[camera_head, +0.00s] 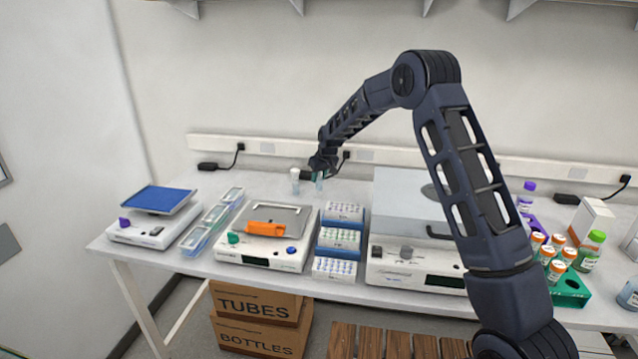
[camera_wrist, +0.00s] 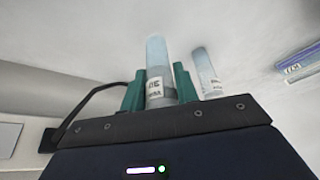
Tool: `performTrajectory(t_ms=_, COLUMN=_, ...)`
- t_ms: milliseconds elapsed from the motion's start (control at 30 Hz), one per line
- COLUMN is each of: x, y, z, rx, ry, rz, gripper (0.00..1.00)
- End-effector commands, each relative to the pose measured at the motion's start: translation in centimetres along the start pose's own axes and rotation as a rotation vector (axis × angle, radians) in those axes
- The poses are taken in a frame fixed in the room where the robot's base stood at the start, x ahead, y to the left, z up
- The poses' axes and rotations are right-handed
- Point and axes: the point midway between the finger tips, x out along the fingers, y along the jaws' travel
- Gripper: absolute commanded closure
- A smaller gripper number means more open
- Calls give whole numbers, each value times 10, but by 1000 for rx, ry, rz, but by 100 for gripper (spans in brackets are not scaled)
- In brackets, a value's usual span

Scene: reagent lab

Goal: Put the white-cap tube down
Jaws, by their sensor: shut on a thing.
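My gripper (camera_head: 318,174) is at the back of the bench, near the wall. In the wrist view its green fingers (camera_wrist: 158,92) are shut on a pale tube (camera_wrist: 156,62) with a printed white label. I take this as the task's tube, though its cap is hidden in the wrist view and unclear in the head view. The held tube (camera_head: 319,183) looks roughly upright beside a second tube (camera_head: 295,184) with a whitish top, a small gap to its left. That second tube also shows in the wrist view (camera_wrist: 206,72), right of the fingers. Contact with the bench is unclear.
In front stand a device with an orange part (camera_head: 268,229) and several tube racks (camera_head: 339,238). A large grey-lidded device (camera_head: 402,205) is right of the gripper. A blue-topped device (camera_head: 160,199) is far left. Bare bench (camera_head: 262,184) lies left of the tubes.

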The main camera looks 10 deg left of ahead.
Motion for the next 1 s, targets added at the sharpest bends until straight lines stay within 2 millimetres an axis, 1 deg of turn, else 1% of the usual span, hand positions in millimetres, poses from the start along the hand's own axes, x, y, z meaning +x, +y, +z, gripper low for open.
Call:
performTrajectory(t_ms=33, x=8, y=0, z=4, rx=0, ry=-3, rz=-1, gripper=91)
performTrajectory(t_ms=100, x=17, y=0, z=7, rx=0, ry=-2, rz=-1, gripper=91)
performTrajectory(t_ms=200, x=25, y=0, z=11, rx=0, ry=-2, rz=-1, gripper=91)
performTrajectory(t_ms=567, x=28, y=0, z=12, rx=0, ry=-1, rz=0, gripper=91)
performTrajectory(t_ms=600, x=28, y=0, z=12, rx=0, ry=0, rz=0, gripper=66)
performTrajectory(t_ms=700, x=28, y=0, z=11, rx=0, ry=0, rz=0, gripper=48)
performTrajectory(t_ms=1000, x=26, y=0, z=11, rx=0, ry=0, rz=0, gripper=48)
